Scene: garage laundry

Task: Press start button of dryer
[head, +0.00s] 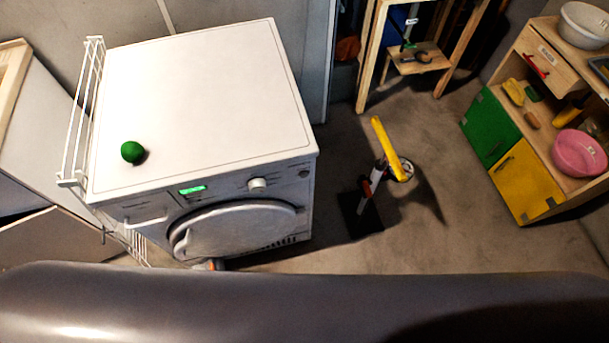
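The white dryer (207,110) stands at the left in the head view, its top and front panel visible. Its front panel has a lit green display (193,189), a round white knob (257,184) and a small dark round button (304,173) at the right end. I cannot tell from a label which control is start. Neither of my grippers can be made out.
A green ball-like object (132,152) lies on the dryer top. A white wire rack (84,115) is at its left side. A yellow-topped stand (388,150) is on the floor to the right. A wooden shelf unit (540,120) stands far right.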

